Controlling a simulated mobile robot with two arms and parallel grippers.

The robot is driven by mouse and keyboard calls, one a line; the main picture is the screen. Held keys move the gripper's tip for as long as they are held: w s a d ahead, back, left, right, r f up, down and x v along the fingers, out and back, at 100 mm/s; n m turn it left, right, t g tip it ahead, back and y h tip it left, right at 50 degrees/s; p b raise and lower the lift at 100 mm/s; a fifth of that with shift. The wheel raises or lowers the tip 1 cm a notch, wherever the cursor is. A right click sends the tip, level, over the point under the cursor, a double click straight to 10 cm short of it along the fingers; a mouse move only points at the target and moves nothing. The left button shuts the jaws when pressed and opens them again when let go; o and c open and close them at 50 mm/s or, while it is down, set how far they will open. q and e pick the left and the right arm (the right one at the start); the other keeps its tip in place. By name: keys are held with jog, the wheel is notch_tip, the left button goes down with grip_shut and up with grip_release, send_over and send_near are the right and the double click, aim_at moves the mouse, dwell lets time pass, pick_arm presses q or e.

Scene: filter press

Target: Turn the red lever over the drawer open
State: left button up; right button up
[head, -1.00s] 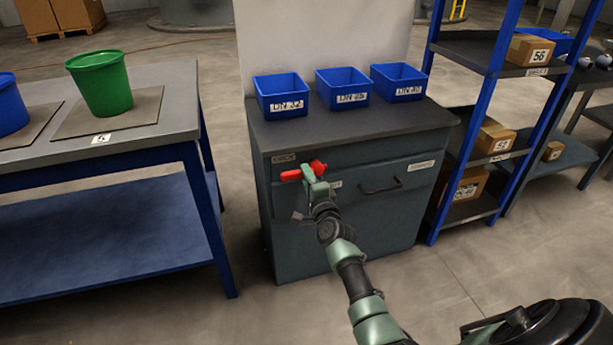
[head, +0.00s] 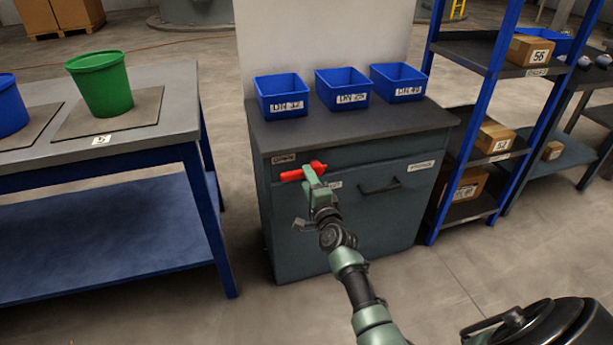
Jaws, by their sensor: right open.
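The red lever (head: 291,176) lies roughly level across the upper left front of the grey cabinet (head: 290,235), above and left of the drawer handle (head: 380,188). Its right end rises slightly and shows right of my gripper. My right gripper (head: 310,174) is open at the lever, its green finger crossing in front of the lever's middle. That finger hides part of the lever and its pivot. I cannot tell whether the finger touches the lever. The drawer is shut. My left gripper is not in view.
Three blue bins (head: 342,90) stand on the cabinet top. A blue-legged table (head: 180,128) with a green bucket (head: 101,84) is at left. A blue shelf rack (head: 470,129) with boxes is close at right. The floor before the cabinet is clear.

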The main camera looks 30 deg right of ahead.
jog(key=p+v, duration=0.1)
jog(key=v, duration=0.5)
dwell(0.3)
